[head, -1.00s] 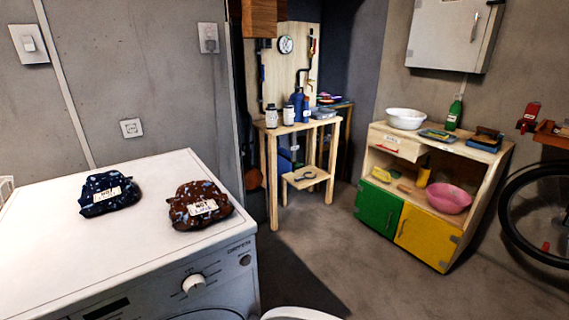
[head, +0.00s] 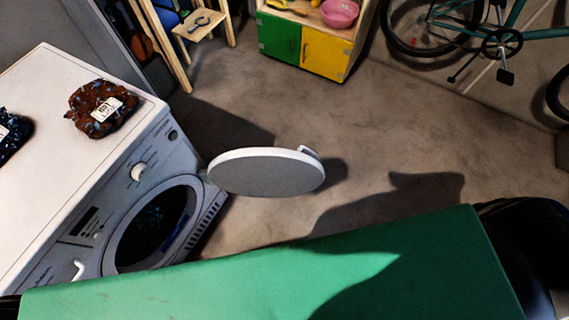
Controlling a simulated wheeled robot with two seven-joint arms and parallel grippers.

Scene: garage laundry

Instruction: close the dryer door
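The white dryer (head: 133,120) stands at the left. Its round door (head: 266,172) hangs wide open on the right side of the round opening (head: 150,228). The door has a white rim, a grey face and a small white piece at its far edge, and it stands out over the floor. The opening looks dark, with something blue low inside. A white knob (head: 140,172) is on the front panel. Neither of my grippers is in view.
A brown patterned bundle (head: 100,108) and a dark blue one (head: 12,132) with labels lie on the dryer top. A green and yellow cabinet (head: 325,52) and a teal bicycle (head: 470,38) stand at the back. The floor (head: 400,140) beyond the door is clear.

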